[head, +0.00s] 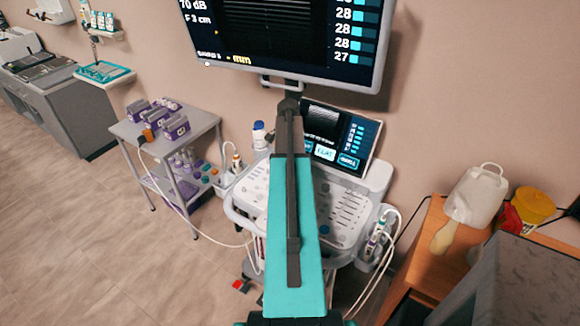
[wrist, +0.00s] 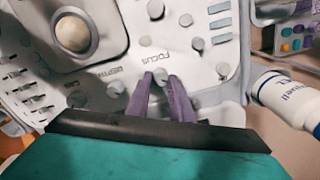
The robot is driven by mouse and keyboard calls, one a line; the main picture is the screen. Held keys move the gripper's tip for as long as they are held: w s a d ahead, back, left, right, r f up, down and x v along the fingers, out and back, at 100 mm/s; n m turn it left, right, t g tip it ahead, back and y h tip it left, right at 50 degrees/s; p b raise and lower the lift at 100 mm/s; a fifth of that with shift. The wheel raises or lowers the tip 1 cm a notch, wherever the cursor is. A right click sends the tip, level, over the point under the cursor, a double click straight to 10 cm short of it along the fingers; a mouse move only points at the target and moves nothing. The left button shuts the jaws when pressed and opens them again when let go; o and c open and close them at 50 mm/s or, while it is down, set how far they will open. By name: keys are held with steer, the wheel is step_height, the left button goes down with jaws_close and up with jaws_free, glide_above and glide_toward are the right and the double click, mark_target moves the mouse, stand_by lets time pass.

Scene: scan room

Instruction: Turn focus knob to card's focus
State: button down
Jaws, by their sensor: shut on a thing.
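The focus knob (wrist: 161,76) is a small grey knob just below the printed word FOCUS in the wrist view. My gripper (wrist: 160,84) has two purple fingers shut on it, one on each side. The ultrasound console panel (wrist: 115,50) holds the knob; in the head view my arm covers the middle of this panel (head: 345,215), and my gripper is hidden there. The large monitor (head: 290,35) reads "F 3 cm" at its left edge. I cannot make out a card with a focus value.
Other knobs, a trackball (wrist: 73,34) and sliders surround the focus knob. A white bottle (wrist: 285,95) stands right of the panel in the wrist view. A trolley (head: 165,145) with purple boxes stands left in the head view, a wooden cabinet (head: 425,250) right.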

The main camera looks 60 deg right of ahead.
steer(key=shift+w+a+n+b, duration=0.1)
steer(key=shift+n+b, duration=0.4)
steer(key=shift+n, duration=1.6)
steer(key=c, duration=1.6)
jaws_free()
steer(key=shift+o, duration=0.2)
steer(key=shift+r, duration=0.1)
steer(key=shift+r, duration=0.2)
steer(key=shift+r+b, duration=1.15)
steer(key=shift+r, duration=2.3)
